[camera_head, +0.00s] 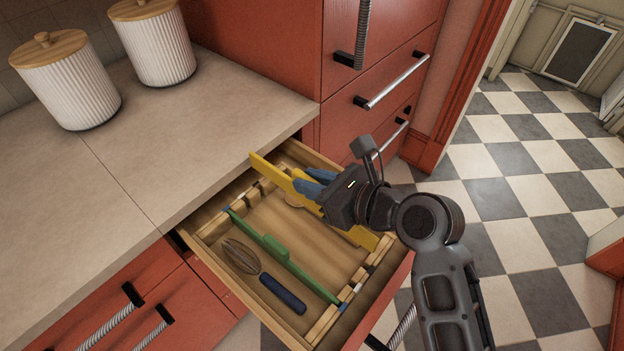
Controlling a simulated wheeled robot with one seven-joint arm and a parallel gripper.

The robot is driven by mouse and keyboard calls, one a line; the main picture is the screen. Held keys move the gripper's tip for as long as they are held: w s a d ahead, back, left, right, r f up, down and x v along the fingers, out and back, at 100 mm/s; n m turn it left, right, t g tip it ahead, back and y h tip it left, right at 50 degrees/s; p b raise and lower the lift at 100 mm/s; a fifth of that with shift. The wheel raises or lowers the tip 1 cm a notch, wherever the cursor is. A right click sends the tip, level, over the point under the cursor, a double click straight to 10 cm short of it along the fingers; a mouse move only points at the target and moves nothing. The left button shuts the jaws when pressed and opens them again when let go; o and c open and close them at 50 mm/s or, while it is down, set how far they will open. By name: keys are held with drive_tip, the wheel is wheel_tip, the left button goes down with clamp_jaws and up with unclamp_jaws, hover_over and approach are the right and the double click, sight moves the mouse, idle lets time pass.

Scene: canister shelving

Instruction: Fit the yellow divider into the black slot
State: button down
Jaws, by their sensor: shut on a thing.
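The yellow divider (273,172) is a long flat strip held over the open drawer (197,243), spanning it from the upper-left rail to the lower-right rail. My gripper (311,187), with blue fingers, is shut on the divider near its middle. The divider's lower-right end (366,239) is partly behind my gripper and close to the right rail. I cannot tell whether either end touches the rails. The rails carry small coloured slot marks, including a dark one on the right rail (371,268). The matching slot on the left rail is too small to tell clearly.
A green divider (275,247) stands across the drawer. A whisk with a dark blue handle (283,293) lies left of it.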

sight(350, 235)
drive_tip(key=shift+r+p, duration=0.15)
drive_tip(key=shift+p, duration=0.3)
drive_tip(key=shift+f+b, duration=1.2)
drive_tip(key=shift+f, duration=1.8)
drive_tip(key=shift+p, duration=1.3)
drive_tip(key=shift+f+b, duration=1.65)
drive_tip(key=shift+f, duration=1.3)
drive_tip(key=c, duration=0.9)
unclamp_jaws()
drive_tip(key=shift+c, duration=0.2)
drive_tip(key=shift+d, duration=0.1)
drive_tip(key=shift+v, duration=3.85)
